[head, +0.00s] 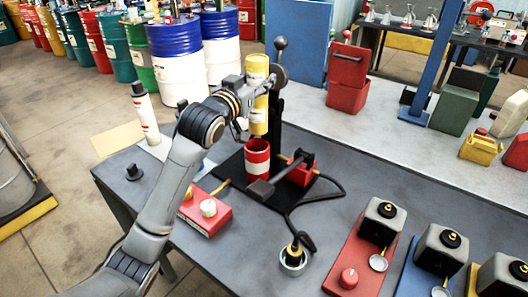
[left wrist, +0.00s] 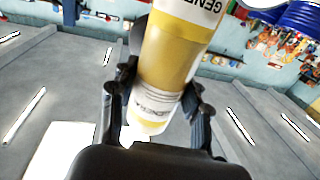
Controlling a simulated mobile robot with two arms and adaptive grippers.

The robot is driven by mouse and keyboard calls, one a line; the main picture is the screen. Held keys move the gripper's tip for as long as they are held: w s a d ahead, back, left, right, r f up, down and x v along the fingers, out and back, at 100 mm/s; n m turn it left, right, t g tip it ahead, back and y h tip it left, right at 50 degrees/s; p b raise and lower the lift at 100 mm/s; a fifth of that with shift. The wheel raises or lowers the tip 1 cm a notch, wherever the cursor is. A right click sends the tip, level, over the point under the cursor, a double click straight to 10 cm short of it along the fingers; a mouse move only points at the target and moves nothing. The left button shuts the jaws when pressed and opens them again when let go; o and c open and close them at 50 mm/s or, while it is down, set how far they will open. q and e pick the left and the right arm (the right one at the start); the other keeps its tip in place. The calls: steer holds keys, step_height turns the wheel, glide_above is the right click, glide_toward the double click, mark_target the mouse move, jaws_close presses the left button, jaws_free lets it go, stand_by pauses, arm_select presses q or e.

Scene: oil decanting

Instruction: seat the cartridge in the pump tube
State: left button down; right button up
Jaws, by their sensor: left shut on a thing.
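My left gripper (head: 248,112) comes in from the left in the head view and is shut on the yellow cartridge (head: 257,70). The cartridge is roughly upright. It also shows between my fingers in the left wrist view (left wrist: 170,62), with a white label and printed lettering. The pump tube (head: 257,159) is a red, open-topped cylinder with a white band, on a black base plate (head: 230,172). The cartridge's lower end is above the tube's mouth, with a small gap between them. My right gripper is not in view.
A black post with a lever stands right behind the cartridge. A red block with a black handle (head: 298,171) and a black hose lie right of the tube. A white bottle (head: 146,115) stands left. A red box (head: 208,211) and several grey-topped units are in front.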

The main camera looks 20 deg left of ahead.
mark_target(256, 132)
arm_select(q)
steer(key=f, duration=0.5)
steer(key=s+f, duration=0.1)
steer(key=f, duration=0.2)
steer(key=shift+a+f, duration=0.2)
steer(key=shift+f, duration=0.05)
step_height(256, 132, down, 3)
steer(key=shift+w+f+p, duration=0.15)
steer(key=shift+f+p, duration=0.05)
steer(key=shift+p, duration=0.1)
steer(key=shift+f, duration=0.25)
step_height(256, 132, down, 2)
steer(key=shift+f, duration=0.7)
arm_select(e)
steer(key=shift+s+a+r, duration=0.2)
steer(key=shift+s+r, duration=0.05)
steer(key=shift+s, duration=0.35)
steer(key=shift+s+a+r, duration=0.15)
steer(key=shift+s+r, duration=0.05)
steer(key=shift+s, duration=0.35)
arm_select(q)
steer(key=shift+d, duration=0.1)
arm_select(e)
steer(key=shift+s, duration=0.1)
